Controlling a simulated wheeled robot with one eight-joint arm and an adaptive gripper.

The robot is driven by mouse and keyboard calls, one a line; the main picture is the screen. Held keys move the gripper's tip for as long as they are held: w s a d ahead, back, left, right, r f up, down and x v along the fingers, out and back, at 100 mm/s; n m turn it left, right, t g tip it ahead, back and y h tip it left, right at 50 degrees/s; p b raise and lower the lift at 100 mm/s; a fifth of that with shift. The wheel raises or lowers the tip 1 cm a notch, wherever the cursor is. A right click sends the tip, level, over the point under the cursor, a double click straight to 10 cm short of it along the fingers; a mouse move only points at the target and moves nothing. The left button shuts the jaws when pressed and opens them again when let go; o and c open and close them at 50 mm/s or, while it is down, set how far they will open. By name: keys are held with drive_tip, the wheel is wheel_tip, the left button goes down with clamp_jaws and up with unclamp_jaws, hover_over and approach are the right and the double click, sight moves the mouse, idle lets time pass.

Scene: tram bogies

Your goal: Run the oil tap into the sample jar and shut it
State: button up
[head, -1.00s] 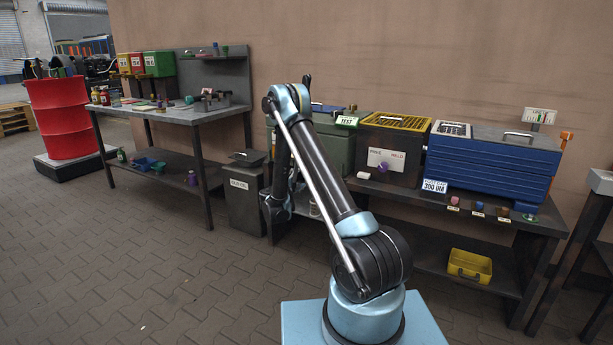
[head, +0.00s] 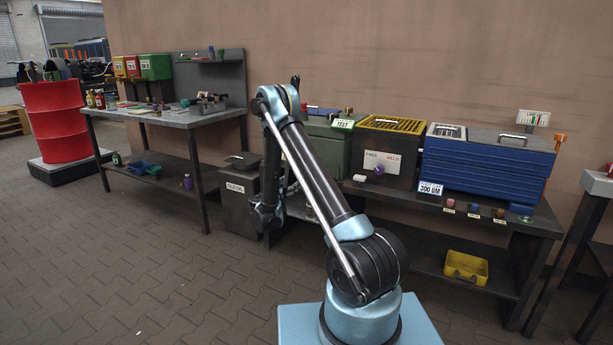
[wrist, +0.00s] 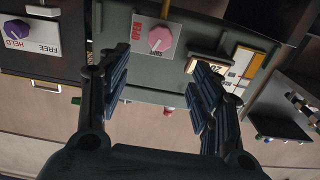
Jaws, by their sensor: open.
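My gripper (wrist: 160,72) is open and empty in the wrist view, its two dark fingers spread before a grey-green panel (wrist: 150,85). The panel carries a pink round knob (wrist: 160,39) on a white plate with red lettering, seen upside down between the fingers. A small red piece (wrist: 168,112) shows by the panel's edge; I cannot tell whether it is the oil tap. In the head view the grey-green box (head: 331,150) stands on the bench, partly behind my arm, and my gripper is hidden. I cannot make out the sample jar for sure.
Beside the green box stand a dark box with a yellow grille (head: 392,124) and purple knob (head: 379,169), then a blue box (head: 485,175). Small coloured pieces line the bench (head: 425,199) edge. A yellow bin (head: 466,268) sits on its shelf. An oil bin (head: 240,200) stands left; floor is clear in front.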

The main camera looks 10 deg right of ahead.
drive_tip(key=shift+m, duration=0.7)
drive_tip(key=x, duration=1.7)
drive_tip(key=shift+d, duration=0.15)
drive_tip(key=c, duration=1.1)
